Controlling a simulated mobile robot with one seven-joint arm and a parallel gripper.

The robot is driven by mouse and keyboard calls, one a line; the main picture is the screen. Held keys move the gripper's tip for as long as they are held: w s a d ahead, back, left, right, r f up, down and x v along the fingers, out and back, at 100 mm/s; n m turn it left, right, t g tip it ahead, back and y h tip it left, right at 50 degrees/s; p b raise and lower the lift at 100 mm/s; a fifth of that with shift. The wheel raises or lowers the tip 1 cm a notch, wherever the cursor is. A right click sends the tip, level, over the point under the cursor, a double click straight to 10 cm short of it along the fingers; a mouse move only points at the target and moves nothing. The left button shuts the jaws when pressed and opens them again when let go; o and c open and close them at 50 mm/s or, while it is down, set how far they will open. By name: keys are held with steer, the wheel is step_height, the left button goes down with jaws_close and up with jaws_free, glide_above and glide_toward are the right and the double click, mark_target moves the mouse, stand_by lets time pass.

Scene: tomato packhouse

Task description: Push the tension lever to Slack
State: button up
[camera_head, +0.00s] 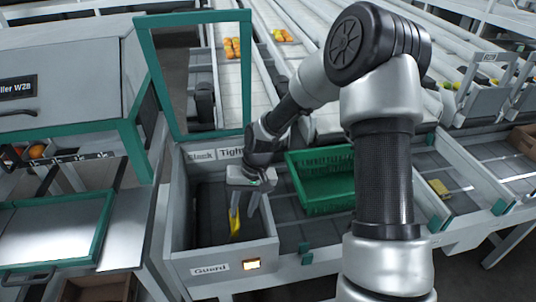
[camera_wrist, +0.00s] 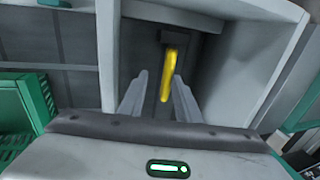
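The tension lever is a yellow bar (camera_head: 235,224) inside a grey open-topped box. It also shows in the wrist view (camera_wrist: 169,72), rising from a dark mount. My gripper (camera_head: 244,212) points down into the box, close to the lever. In the wrist view my gripper (camera_wrist: 160,82) has its two fingers apart, with the lever showing in the gap between the tips. I cannot tell whether either finger touches it. The Slack label (camera_head: 201,155) is at the left on the box's back edge, and the Tight label (camera_head: 230,153) is to its right.
A green crate (camera_head: 320,180) sits close on the right.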

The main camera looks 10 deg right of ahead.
steer(key=s+p+v, duration=0.1)
steer(key=p+v, duration=0.2)
steer(key=v, duration=0.8)
steer(key=s+d+p+v, duration=0.1)
steer(key=p+v, duration=0.3)
steer(key=v, duration=0.7)
steer(key=shift+s+d+f+n, duration=0.2)
steer(key=shift+s+d+n, duration=0.1)
steer(key=shift+s, duration=0.2)
